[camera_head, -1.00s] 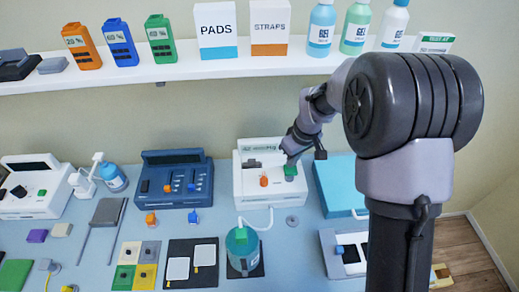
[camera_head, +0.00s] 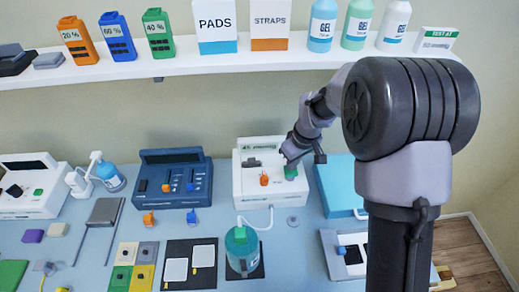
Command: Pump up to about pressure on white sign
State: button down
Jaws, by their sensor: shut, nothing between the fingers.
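A white device (camera_head: 249,190) stands at the back of the table, right of centre. It has a small display reading (camera_head: 262,147) along its top, too blurred to read surely, an orange knob (camera_head: 264,180) and a green button (camera_head: 291,172). My gripper (camera_head: 290,164) is shut and empty, directly at the green button; I cannot tell whether it touches. A hose runs from the device to a teal jar (camera_head: 241,250) in front. A white sign (camera_head: 436,39) at the right end of the shelf has a green band reading "TEST AT" and a blurred lower line.
Pads (camera_head: 176,272) lie in front. A blue case (camera_head: 340,184) lies right of my gripper. The shelf (camera_head: 200,66) overhangs behind.

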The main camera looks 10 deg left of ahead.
jog(key=shift+f+b, duration=0.5)
jog(key=shift+f, duration=0.25)
jog(key=shift+r, duration=0.1)
jog(key=shift+r+p, duration=1.35)
jog(key=shift+r, duration=0.55)
notch_tip(320, 180, up, 5)
jog(key=p, duration=0.3)
jog(key=shift+p, duration=0.3)
